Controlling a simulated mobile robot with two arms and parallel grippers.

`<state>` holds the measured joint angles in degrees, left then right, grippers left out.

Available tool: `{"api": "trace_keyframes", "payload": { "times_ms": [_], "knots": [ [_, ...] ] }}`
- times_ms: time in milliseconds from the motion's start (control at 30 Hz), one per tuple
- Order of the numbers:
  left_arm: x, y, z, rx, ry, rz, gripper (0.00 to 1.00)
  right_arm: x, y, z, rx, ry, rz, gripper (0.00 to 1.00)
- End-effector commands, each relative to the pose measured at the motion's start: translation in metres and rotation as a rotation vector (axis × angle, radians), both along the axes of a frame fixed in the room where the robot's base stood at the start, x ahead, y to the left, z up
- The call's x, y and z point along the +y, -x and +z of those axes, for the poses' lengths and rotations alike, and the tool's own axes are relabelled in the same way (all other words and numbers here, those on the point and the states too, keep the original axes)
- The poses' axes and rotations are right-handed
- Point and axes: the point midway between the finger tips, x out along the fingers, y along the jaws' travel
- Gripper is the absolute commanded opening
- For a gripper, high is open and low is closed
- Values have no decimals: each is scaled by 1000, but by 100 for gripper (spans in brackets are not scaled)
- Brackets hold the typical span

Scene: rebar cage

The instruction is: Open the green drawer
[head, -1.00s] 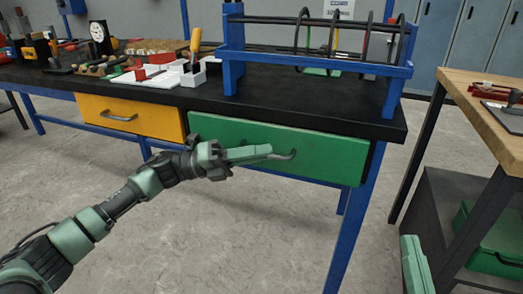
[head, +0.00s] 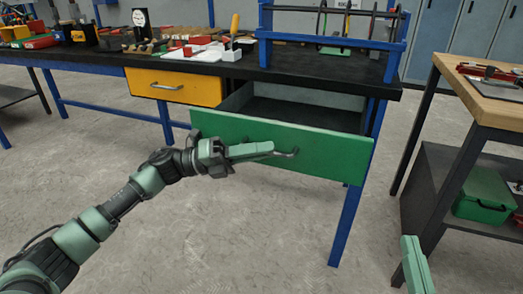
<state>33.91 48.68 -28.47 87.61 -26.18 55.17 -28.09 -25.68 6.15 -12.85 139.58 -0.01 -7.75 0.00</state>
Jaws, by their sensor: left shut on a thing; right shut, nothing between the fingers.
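The green drawer (head: 310,150) under the black workbench is pulled out towards me. Its front stands well clear of the bench, and the dark inside shows behind it, with nothing seen in the visible part. My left gripper (head: 272,150) is shut on the dark handle (head: 288,153) at the middle of the drawer front. The fingers hide much of the handle. My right gripper (head: 415,262) shows only in part at the bottom right, apart from everything, with its fingers shut and empty.
A shut yellow drawer (head: 172,86) is left of the green one. The black bench top (head: 225,70) carries a blue rack (head: 325,42) and several tools. A wooden-topped table (head: 490,98) stands at the right, with a green case (head: 484,197) on its shelf. The floor (head: 240,240) before the drawer is clear.

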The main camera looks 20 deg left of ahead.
Motion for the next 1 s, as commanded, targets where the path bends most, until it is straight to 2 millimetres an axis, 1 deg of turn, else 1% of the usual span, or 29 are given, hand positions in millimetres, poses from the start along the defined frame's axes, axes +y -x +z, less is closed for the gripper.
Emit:
{"api": "trace_keyframes", "payload": {
  "times_ms": [533,567,867,1000],
  "knots": [
    [0,0,0,-1,-1,1,0,1,-2,-1,0,3,1,0],
    [0,0,0,-1,-1,1,19,1,-2,-1,0,3,1,0],
    [0,0,0,-1,0,0,20,1,-2,0,-1,2,1,0],
    [9,2,-2,1,0,3,20,0,-1,1,2,3,1,0]
  ]
}}
